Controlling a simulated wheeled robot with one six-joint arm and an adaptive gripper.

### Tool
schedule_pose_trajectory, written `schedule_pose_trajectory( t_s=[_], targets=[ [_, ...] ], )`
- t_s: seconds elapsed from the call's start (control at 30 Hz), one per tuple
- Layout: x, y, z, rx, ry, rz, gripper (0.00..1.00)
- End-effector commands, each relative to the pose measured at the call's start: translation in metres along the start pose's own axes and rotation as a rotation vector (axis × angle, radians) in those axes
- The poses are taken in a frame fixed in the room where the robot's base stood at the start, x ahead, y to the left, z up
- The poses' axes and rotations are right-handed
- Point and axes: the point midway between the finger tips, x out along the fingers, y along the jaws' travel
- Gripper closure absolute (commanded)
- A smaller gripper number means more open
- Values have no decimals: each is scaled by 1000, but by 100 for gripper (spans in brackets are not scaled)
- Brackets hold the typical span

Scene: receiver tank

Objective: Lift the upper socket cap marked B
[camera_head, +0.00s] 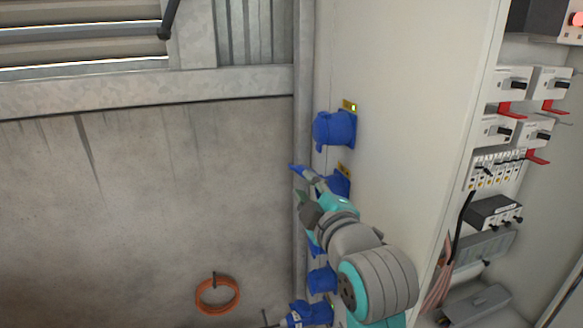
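Several blue sockets run down the left side face of the pale cabinet. The topmost socket (335,128) has its cap down and a yellow label (348,104) beside a green light. The second socket (338,184) sits below it under another yellow label (343,169); I cannot read a letter on either. My gripper (309,174) is at the left of this second socket and partly covers it. A narrow blue piece (296,167) juts out left at the gripper's tip; it looks like a raised cap edge, but I cannot be sure. Finger opening and contact are unclear.
Lower blue sockets (321,280) are partly behind my arm. A concrete wall (150,200) with an orange hose ring (217,295) is at left. The open cabinet bay at right holds switches (513,85) and wiring. The space left of the sockets is clear.

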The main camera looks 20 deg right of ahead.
Motion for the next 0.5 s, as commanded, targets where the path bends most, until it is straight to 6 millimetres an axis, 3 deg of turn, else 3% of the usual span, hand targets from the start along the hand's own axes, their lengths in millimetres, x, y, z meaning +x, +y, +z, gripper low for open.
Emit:
schedule_pose_trajectory(
  t_s=[0.5],
  targets=[
    [83, 0, 0, 1, 0, -1, 69]
  ],
)
